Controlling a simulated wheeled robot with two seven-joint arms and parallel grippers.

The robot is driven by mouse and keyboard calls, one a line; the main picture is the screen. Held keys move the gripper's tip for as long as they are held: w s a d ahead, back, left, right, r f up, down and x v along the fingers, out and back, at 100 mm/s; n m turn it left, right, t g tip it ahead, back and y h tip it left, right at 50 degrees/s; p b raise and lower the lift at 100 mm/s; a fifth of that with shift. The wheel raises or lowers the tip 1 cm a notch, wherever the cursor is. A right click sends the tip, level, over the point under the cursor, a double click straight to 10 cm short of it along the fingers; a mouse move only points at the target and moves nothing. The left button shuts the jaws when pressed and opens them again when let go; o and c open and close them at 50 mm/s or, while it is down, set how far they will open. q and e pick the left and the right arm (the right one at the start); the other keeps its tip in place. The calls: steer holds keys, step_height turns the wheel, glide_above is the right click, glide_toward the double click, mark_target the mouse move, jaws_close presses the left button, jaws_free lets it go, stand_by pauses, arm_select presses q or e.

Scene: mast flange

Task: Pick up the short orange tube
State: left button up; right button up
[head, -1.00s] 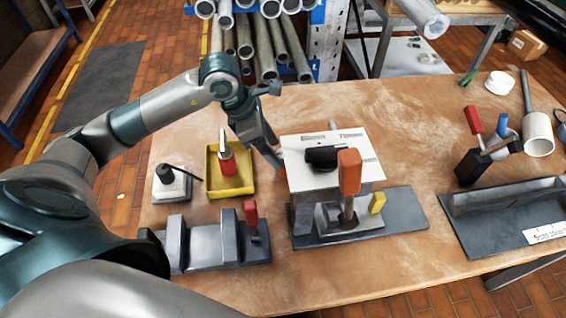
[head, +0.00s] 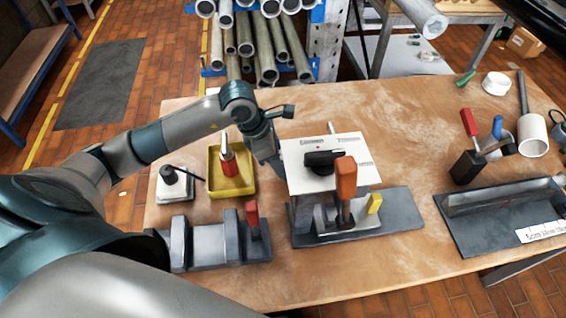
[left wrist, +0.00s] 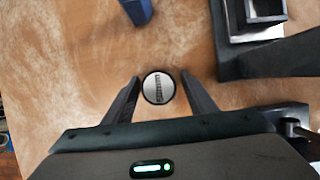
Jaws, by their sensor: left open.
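My left gripper (head: 275,162) points down at the table just left of the white box, its tips partly hidden. In the left wrist view its open fingers (left wrist: 160,78) stand on either side of a round thing (left wrist: 158,89) with a grey face, dark marking and dark rim. I cannot tell whether it touches either finger. No short orange tube is clearly seen in either current view; I cannot tell whether the round thing is its end. My right gripper is not in view.
In front is a clamp with an orange handle (head: 346,180). A yellow tray (head: 232,188) is at left, a grey vise (head: 205,245) in front.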

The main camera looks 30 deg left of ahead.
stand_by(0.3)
arm_select(q)
steer(key=c, duration=1.2)
